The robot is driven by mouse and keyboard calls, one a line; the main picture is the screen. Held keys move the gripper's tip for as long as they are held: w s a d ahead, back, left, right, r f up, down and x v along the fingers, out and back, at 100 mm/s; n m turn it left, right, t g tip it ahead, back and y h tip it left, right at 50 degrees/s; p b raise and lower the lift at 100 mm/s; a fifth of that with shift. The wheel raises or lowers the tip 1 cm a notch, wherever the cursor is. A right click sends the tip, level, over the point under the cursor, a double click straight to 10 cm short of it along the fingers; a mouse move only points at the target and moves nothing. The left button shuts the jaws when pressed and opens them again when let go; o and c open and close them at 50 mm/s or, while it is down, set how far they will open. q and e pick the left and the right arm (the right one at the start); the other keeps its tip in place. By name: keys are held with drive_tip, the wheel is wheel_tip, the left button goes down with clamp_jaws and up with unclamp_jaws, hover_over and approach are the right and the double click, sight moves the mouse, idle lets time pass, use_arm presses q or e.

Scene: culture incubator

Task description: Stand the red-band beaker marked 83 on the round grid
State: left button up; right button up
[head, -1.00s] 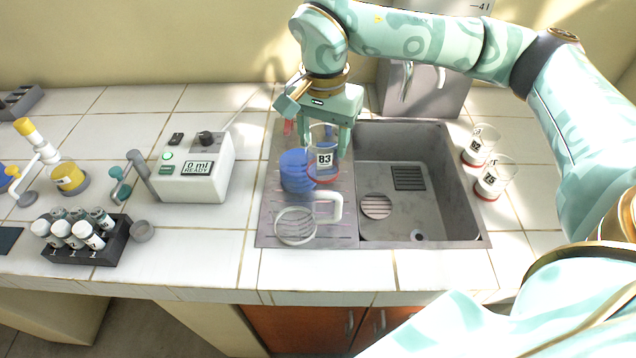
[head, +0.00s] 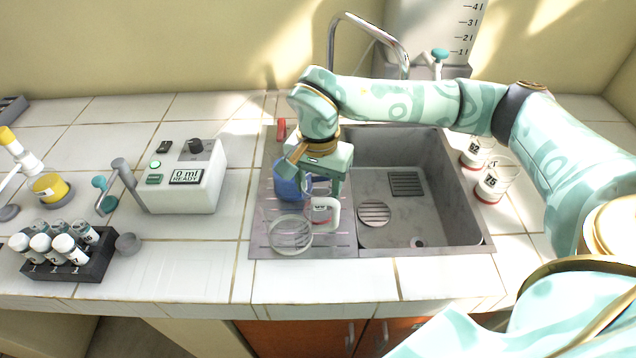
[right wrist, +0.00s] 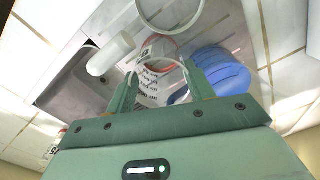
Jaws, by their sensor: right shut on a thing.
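The beaker marked 83 (head: 320,213), clear with a red band, is between the fingers of my right gripper (head: 322,195), which is shut on it. The round grid (head: 374,212) lies on the basin floor, right of the beaker, and looks bare. My left gripper is not in view.
A blue object (head: 287,182) is behind left. A square grid (head: 406,183) shares the basin. Beakers 82 (head: 475,152) and 75 (head: 491,184) stand right of the sink.

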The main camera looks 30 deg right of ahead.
drive_tip(key=o, duration=1)
